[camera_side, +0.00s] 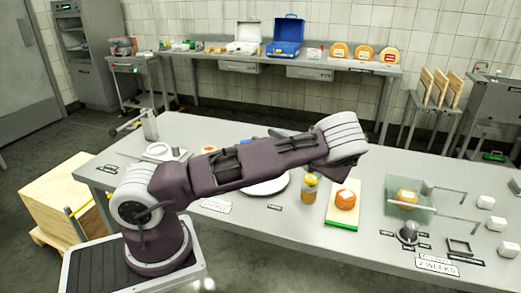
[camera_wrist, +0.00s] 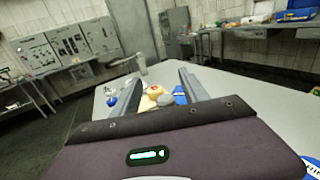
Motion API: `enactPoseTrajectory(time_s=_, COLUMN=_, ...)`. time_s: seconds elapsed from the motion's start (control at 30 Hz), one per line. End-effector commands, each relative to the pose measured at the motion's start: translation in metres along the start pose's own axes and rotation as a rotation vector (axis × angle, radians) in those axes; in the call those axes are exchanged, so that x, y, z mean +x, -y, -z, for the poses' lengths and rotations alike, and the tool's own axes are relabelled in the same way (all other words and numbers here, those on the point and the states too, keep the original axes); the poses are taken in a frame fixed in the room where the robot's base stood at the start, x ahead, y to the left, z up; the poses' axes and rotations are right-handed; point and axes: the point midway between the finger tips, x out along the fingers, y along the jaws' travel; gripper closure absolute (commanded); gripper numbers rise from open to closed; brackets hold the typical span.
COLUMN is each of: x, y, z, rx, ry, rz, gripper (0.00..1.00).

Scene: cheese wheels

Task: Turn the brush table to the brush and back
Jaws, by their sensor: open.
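A white round disc (camera_side: 270,186), possibly the brush table, shows on the grey table below my arm in the side view; my arm covers most of it. I cannot make out a brush. My gripper (camera_wrist: 160,78) is open in the wrist view, its two fingers wide apart. Yellowish, rounded things (camera_wrist: 153,99) show between the fingers, with a blue patch (camera_wrist: 180,95) at their right. I cannot tell whether the fingers touch any of them. In the side view my gripper is hidden behind my arm.
A yellow-capped bottle (camera_side: 309,190) stands beside a green-edged board (camera_side: 342,222) with an orange cheese (camera_side: 345,199). A white ring (camera_side: 158,151) and a metal post (camera_side: 150,125) stand at the left.

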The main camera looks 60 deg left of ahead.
Motion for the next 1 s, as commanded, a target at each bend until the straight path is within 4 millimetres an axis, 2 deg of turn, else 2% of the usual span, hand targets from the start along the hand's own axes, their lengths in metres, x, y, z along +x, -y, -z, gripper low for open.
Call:
enactPoseTrajectory(time_s=0.2, x=0.0, y=0.0, z=0.052, rx=0.001, ry=0.0, rz=0.0, gripper=0.48)
enactPoseTrajectory(time_s=0.4, x=0.027, y=-0.001, z=0.051, rx=-0.002, ry=-0.004, rz=-0.002, gripper=0.48)
enactPoseTrajectory(time_s=0.67, x=0.03, y=-0.001, z=0.051, rx=-0.003, ry=-0.004, rz=-0.002, gripper=0.48)
enactPoseTrajectory(time_s=0.77, x=0.03, y=-0.001, z=0.051, rx=-0.003, ry=-0.004, rz=-0.002, gripper=0.64)
enactPoseTrajectory(time_s=0.93, x=0.03, y=-0.001, z=0.051, rx=-0.003, ry=-0.005, rz=-0.002, gripper=0.97)
enactPoseTrajectory(time_s=1.0, x=0.03, y=-0.001, z=0.051, rx=-0.003, ry=-0.005, rz=-0.002, gripper=1.0)
